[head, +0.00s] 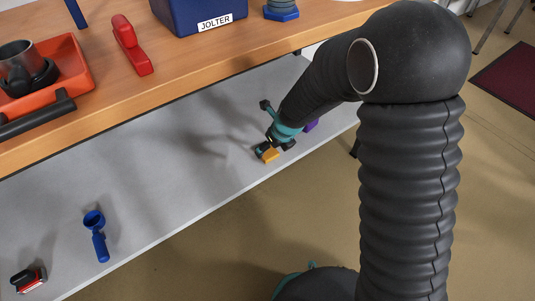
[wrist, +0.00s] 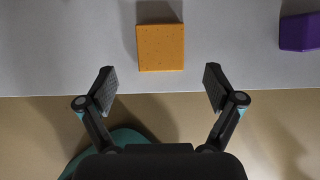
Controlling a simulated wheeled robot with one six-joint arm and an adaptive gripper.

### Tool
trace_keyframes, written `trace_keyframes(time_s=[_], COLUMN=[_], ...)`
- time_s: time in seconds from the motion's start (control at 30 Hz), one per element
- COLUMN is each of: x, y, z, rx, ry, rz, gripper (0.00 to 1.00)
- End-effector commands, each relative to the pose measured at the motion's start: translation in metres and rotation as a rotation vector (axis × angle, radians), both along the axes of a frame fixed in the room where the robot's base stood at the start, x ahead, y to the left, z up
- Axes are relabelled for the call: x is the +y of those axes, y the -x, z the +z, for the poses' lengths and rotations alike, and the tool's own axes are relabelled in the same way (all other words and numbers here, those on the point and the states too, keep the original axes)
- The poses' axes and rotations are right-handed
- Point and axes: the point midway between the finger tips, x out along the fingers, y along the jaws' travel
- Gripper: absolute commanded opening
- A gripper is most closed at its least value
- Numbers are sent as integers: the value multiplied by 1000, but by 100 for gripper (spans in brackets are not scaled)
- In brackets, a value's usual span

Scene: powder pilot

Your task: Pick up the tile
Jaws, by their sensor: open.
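The tile is an orange-yellow square block (wrist: 160,48) with small dark specks, lying on the grey lower shelf (wrist: 60,50) close to its front edge. In the head view the tile (head: 270,155) shows just below my gripper, partly covered by it. My gripper (wrist: 160,90) is open and empty, its two dark fingers spread wider than the tile. In the wrist view the fingertips are at the shelf's front edge, and the tile lies ahead of them, centred between them. I cannot tell the height gap.
A purple object (wrist: 300,32) lies to the right of the tile. A blue scoop-like object (head: 97,237) and a red-black object (head: 28,279) are far left on the shelf. The wooden tabletop (head: 190,65) hangs above, with the JOLTER box (head: 198,12) on it.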

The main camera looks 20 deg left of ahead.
Motion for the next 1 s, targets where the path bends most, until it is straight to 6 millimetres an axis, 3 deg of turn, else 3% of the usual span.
trace_keyframes(time_s=[0.3,0.57,0.83,1.0], x=[15,16,16,16], y=[-13,-14,-14,-14], z=[-40,-41,-41,-41], rx=[2,0,0,0], ry=[1,0,0,0], rz=[1,0,0,0], gripper=[92,92,27,24])
